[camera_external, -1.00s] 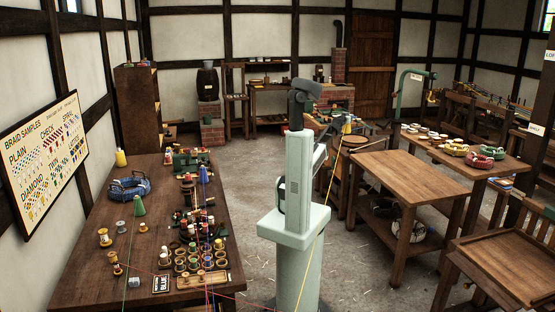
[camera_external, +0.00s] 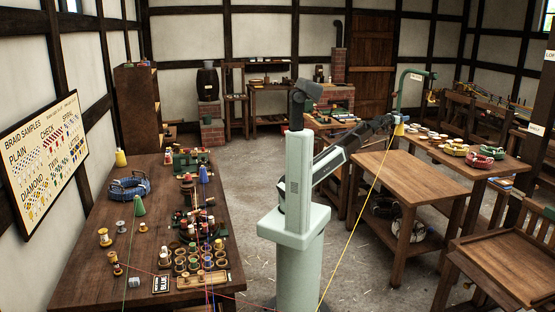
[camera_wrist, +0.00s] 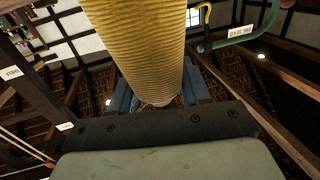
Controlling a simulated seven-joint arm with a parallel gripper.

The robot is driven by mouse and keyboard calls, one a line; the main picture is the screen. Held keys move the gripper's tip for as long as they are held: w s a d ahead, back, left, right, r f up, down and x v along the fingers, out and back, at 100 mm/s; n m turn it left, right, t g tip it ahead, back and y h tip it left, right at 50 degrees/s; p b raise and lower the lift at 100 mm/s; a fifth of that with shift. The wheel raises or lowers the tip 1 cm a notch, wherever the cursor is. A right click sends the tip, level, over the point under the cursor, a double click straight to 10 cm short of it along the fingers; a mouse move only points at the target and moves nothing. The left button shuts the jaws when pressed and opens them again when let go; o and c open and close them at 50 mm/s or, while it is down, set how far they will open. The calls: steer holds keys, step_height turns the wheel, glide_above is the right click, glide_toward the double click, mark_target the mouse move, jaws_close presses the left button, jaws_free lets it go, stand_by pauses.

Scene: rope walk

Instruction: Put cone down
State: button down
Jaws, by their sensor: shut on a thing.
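My gripper (camera_external: 397,119) is shut on a yellow cone (camera_external: 399,130), held in the air above the far end of the middle wooden table. A yellow thread (camera_external: 361,214) runs from the cone down to the lower edge of the external view. In the wrist view, the ridged yellow cone (camera_wrist: 135,45) fills the upper middle, between my gripper's blue-grey fingers (camera_wrist: 156,98). The cone is off any surface there.
A green curved stand (camera_external: 399,88) with a label rises close beside my gripper. The middle table (camera_external: 410,180) has a bare top. The right table carries several cups and coloured coils (camera_external: 480,160). The left bench (camera_external: 85,275) is crowded with spools and cones.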

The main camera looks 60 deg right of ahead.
steer(key=s+a+r+m+g+y, duration=0.25)
steer(key=s+a, duration=0.35)
steer(key=s, duration=0.5)
steer(key=s+a+r+m+g+y, duration=0.2)
steer(key=s+a+r+y, duration=0.3)
steer(key=s, duration=0.6)
steer(key=s+a+r+m+g+y, duration=0.1)
steer(key=s+a+r+m+g, duration=0.15)
steer(key=s+a, duration=0.65)
steer(key=s+a+f+m+g+y, duration=0.1)
steer(key=s+a+m+g+y, duration=0.1)
steer(key=s+a+m+y, duration=0.4)
step_height(320, 180, down, 10)
steer(key=w+d+n+y, duration=0.1)
steer(key=shift+d, duration=0.2)
steer(key=shift+f, duration=0.2)
steer(key=c, duration=0.5)
jaws_free()
steer(key=shift+r, duration=0.1)
